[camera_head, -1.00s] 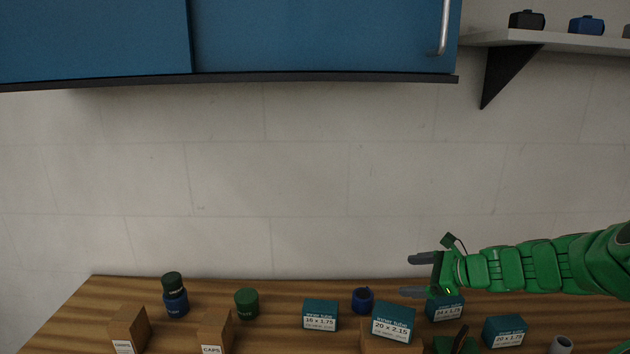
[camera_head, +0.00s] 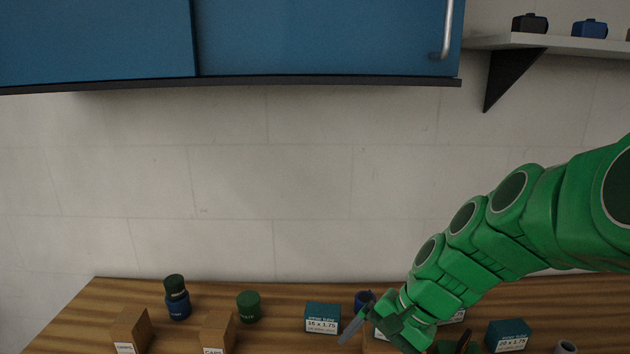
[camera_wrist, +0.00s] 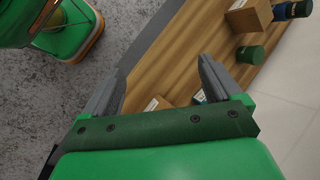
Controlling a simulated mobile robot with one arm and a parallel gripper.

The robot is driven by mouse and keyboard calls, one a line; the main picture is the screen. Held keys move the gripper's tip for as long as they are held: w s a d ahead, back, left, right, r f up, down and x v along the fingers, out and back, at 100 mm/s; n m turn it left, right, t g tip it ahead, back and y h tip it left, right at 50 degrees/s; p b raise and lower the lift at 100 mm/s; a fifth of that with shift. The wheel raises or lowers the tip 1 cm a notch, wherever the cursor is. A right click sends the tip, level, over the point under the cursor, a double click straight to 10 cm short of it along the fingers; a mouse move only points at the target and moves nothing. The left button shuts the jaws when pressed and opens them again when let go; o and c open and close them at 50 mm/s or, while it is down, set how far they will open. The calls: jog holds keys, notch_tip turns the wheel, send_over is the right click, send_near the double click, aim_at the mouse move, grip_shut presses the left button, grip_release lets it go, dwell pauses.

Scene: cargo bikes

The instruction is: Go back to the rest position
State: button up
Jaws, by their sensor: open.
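My gripper (camera_head: 360,318) is at the end of my green arm, low at the right of the head view, over the wooden bench (camera_head: 80,320). Its grey fingers point down and to the left. In the wrist view the fingers (camera_wrist: 158,88) are apart with nothing held between them. Behind them lie the bench top (camera_wrist: 170,70) and the grey floor. My arm and gripper hide part of the boxes at the bench's right side.
Inner tube boxes (camera_head: 322,317) (camera_head: 508,335), a blue jar (camera_head: 364,299), a green tub (camera_head: 249,306), stacked blue and green tubs (camera_head: 177,298) and cardboard boxes (camera_head: 130,331) (camera_head: 217,332) stand on the bench. A blue cabinet (camera_head: 320,40) and a shelf (camera_head: 560,44) hang above.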

jog(key=s+d+f+n+g+h, duration=0.1)
jog(key=s+d+n+h, duration=0.1)
jog(key=s, duration=0.7)
jog(key=s+d+f+n+g+h, duration=0.1)
jog(key=s+d+n+h, duration=0.2)
jog(key=s, duration=0.5)
jog(key=shift+s+d+n+h, duration=0.15)
jog(key=shift+s+n+h, duration=0.25)
jog(key=shift+n, duration=0.5)
